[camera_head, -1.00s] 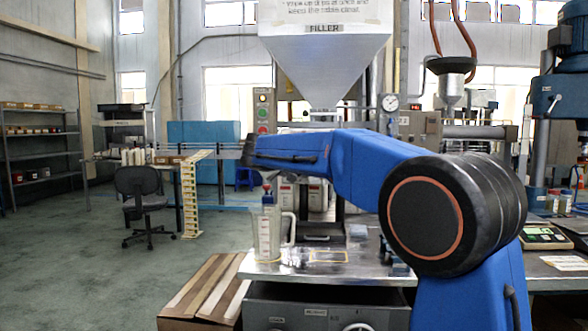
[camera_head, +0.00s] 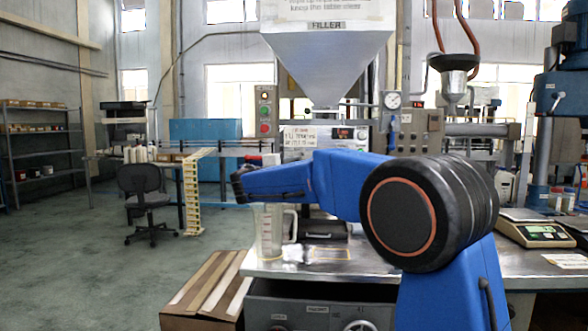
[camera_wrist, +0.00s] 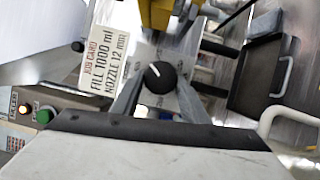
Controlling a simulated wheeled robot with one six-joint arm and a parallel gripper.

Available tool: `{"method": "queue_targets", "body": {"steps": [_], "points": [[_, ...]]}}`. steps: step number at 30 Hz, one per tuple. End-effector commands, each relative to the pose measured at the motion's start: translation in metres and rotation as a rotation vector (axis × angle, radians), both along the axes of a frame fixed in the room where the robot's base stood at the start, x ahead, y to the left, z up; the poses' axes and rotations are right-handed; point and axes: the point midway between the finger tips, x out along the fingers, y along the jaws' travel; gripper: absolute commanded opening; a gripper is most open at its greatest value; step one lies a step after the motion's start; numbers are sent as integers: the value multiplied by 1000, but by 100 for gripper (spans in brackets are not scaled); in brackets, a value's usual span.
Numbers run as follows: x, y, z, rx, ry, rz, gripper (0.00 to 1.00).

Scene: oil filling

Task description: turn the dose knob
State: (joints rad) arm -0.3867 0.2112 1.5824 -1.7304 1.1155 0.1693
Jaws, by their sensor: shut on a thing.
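The dose knob (camera_wrist: 160,77) is a round black knob with a white pointer line, on a light panel in the wrist view. The pointer slants toward the upper left. My gripper (camera_wrist: 159,92) has its two grey fingers on either side of the knob and is shut on it. The fingertips are partly hard to make out against the panel. In the head view my blue arm reaches left across the front of the filler (camera_head: 327,60). The knob and my fingers cannot be made out there.
A job card (camera_wrist: 104,60) reading "FILL 1000 ml" is left of the knob. A clear jug (camera_head: 267,235) stands on the metal bench (camera_head: 340,268) below my arm. Lit buttons (camera_head: 264,112) are on a panel beside the hopper. A scale (camera_head: 540,232) is at the right.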

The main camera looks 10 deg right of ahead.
Motion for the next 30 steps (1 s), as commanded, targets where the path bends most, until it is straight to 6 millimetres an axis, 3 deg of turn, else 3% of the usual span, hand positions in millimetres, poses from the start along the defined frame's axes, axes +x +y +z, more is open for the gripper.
{"method": "queue_targets", "body": {"steps": [30], "points": [[-2,-7,-12,-918,302,0,18]]}}
